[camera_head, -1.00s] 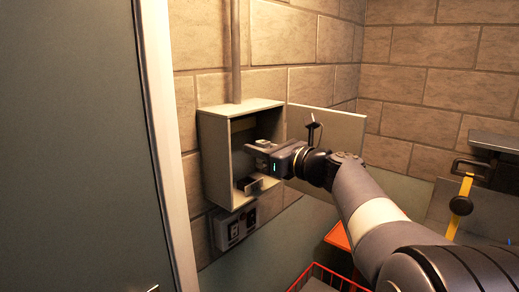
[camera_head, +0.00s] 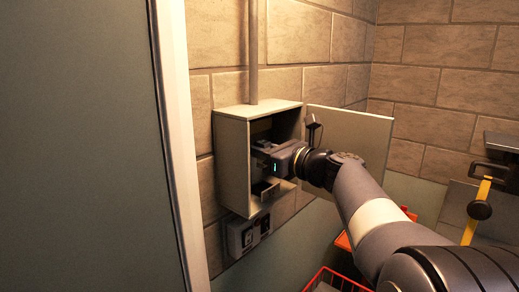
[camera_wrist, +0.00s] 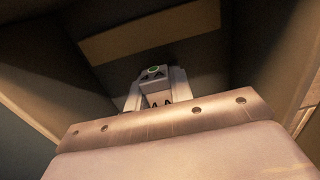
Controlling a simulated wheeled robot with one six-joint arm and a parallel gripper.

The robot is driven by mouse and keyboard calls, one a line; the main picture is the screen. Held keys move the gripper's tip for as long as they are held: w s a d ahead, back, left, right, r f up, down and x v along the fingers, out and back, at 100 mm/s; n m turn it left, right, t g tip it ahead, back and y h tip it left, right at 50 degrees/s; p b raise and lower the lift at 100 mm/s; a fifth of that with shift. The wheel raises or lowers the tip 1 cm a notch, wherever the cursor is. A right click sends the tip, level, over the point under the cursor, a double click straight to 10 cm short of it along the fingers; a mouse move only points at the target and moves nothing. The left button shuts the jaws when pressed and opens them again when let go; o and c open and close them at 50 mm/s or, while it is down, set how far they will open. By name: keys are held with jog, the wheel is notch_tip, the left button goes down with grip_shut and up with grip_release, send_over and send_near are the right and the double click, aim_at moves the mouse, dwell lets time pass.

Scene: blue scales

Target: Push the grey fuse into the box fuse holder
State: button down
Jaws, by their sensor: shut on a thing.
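My gripper (camera_head: 262,151) reaches into the open wall box (camera_head: 232,168) from the right. In the head view the fuse is hidden by my gripper and the box's shade. A dark block (camera_head: 266,189) sits low in the box, below my gripper; I cannot tell whether it is the fuse holder. Whether the fuse touches a holder cannot be seen.
The box's door (camera_head: 362,140) stands open to the right, behind my arm. A grey socket unit (camera_head: 243,235) is on the wall below the box. A grey panel (camera_head: 80,150) fills the left side. A red wire basket (camera_head: 330,280) is low in front.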

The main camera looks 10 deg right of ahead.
jog(key=shift+f+b, duration=2.3)
jog(key=shift+f, duration=0.4)
jog(key=shift+f, duration=0.55)
dwell(0.4)
jog(key=c, duration=1.2)
grip_release()
jog(key=shift+o, duration=0.2)
jog(key=shift+s, duration=0.1)
jog(key=b+v, duration=0.2)
jog(key=v, duration=0.8)
jog(key=shift+s+d, duration=0.2)
jog(key=shift+s, duration=0.1)
jog(key=p+x, duration=0.1)
jog(key=x, duration=1)
jog(key=shift+p, duration=0.3)
jog(key=shift+d+r, duration=0.1)
jog(key=shift+r, duration=0.05)
